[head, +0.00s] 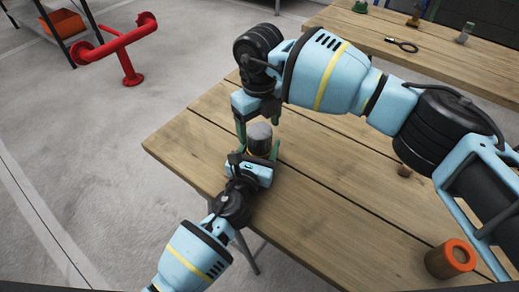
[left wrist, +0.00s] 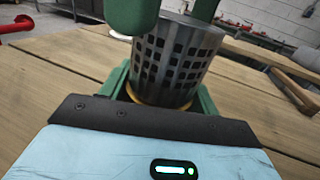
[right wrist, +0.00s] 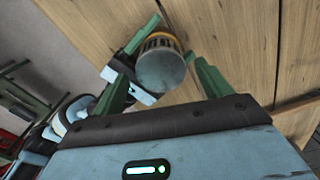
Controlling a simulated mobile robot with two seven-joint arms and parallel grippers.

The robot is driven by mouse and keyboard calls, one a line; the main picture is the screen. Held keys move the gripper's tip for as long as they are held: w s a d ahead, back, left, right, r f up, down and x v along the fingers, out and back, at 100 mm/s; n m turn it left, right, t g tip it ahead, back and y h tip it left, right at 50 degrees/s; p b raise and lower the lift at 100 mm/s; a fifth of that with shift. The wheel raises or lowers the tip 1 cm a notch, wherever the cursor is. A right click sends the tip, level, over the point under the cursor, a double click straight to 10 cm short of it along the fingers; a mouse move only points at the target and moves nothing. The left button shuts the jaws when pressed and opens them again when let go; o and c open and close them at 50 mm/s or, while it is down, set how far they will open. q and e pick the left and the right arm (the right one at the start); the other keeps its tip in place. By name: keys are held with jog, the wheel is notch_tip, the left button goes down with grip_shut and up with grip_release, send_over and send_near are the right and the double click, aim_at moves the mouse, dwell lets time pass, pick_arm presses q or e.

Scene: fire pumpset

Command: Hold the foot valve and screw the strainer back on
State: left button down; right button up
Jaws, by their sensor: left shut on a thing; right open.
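The strainer (head: 260,132), a grey perforated cylinder, stands upright near the table's left end; it fills the middle of the left wrist view (left wrist: 178,62). A brass-coloured ring (left wrist: 150,100) shows at its lower end, apparently part of the foot valve, whose body is mostly hidden. My left gripper (left wrist: 163,98) is shut on the foot valve, low at the ring. My right gripper (head: 259,143) comes from above, open, with its green fingers on either side of the strainer. In the right wrist view the strainer's round end (right wrist: 161,70) lies between those fingers, with gaps visible.
The wooden table (head: 330,190) is largely clear to the right. An orange-rimmed cylinder (head: 450,258) stands at its near right, and a small brown piece (head: 404,170) lies farther back. A second table (head: 345,25) holds tools. A red pipe stand (head: 128,65) is on the floor at left.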

aim_at(260, 152)
jog(key=shift+c, duration=0.5)
jog(key=n, duration=0.4)
jog(key=r+n, duration=0.1)
jog(key=n, duration=0.1)
jog(key=shift+n, duration=0.4)
jog(key=n, duration=0.6)
jog(key=shift+r, duration=0.4)
jog(key=n, duration=0.3)
jog(key=r+n, duration=0.1)
jog(key=n, duration=0.9)
jog(key=shift+r, duration=0.4)
jog(key=shift+f, duration=4)
